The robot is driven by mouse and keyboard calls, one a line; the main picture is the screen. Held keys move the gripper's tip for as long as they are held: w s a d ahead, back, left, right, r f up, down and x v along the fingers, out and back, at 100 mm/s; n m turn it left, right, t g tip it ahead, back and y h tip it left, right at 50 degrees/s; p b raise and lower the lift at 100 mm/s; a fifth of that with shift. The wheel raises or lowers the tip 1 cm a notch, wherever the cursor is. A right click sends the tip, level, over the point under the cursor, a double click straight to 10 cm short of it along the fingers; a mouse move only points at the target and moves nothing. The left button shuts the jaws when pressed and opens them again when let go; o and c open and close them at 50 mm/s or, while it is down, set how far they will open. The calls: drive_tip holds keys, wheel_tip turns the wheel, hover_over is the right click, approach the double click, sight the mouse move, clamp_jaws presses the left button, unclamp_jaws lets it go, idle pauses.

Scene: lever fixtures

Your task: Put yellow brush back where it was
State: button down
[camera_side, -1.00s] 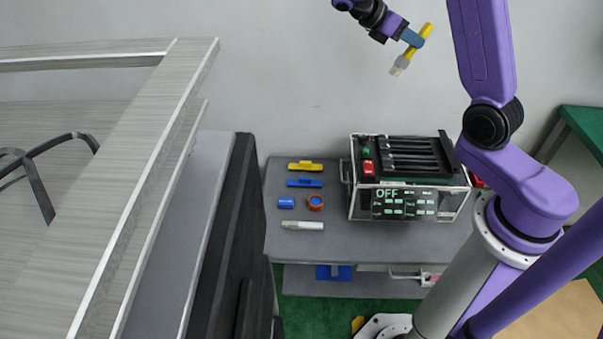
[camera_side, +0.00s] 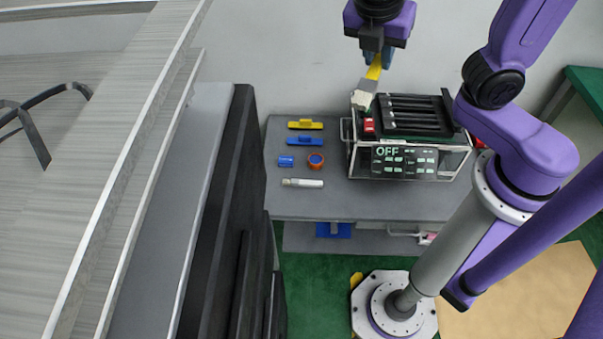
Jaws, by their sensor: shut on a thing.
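The yellow brush (camera_side: 374,72) is held in my gripper (camera_side: 376,58), which is shut on its yellow handle. The brush hangs tilted, with its pale bristle end (camera_side: 361,98) pointing down and left. In the picture the bristles overlap the back left corner of the box marked OFF; I cannot tell how high above it they are. My fingertips are partly hidden behind the gripper body.
A grey bench (camera_side: 330,204) holds the box marked OFF (camera_side: 407,160) with black levers on top. Left of it lie a yellow piece (camera_side: 305,124), blue pieces (camera_side: 306,141), an orange-and-blue ring (camera_side: 316,161) and a pale-tipped tool (camera_side: 302,183). The bench's front left is clear.

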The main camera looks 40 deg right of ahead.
wheel_tip(320, 180, down, 37)
drive_tip(key=y, duration=0.4)
drive_tip(key=shift+g, duration=0.4)
drive_tip(key=shift+w+a+f, duration=0.7)
drive_tip(key=shift+w+f, duration=0.95)
drive_tip(key=shift+w, duration=0.55)
drive_tip(key=shift+w+a+f, duration=0.75)
drive_tip(key=shift+w+f, duration=0.95)
drive_tip(key=shift+w, duration=0.45)
drive_tip(key=shift+w+a+f, duration=0.7)
drive_tip(key=shift+w+f, duration=0.95)
drive_tip(key=shift+w, duration=0.55)
drive_tip(key=shift+f, duration=1.5)
drive_tip(key=shift+f, duration=0.45)
drive_tip(key=c, duration=1)
unclamp_jaws()
drive_tip(key=shift+r, duration=0.1)
drive_tip(key=r, duration=1.2)
drive_tip(key=shift+s+a+r, duration=0.2)
drive_tip(key=shift+a+r, duration=0.15)
drive_tip(key=shift+a, duration=0.05)
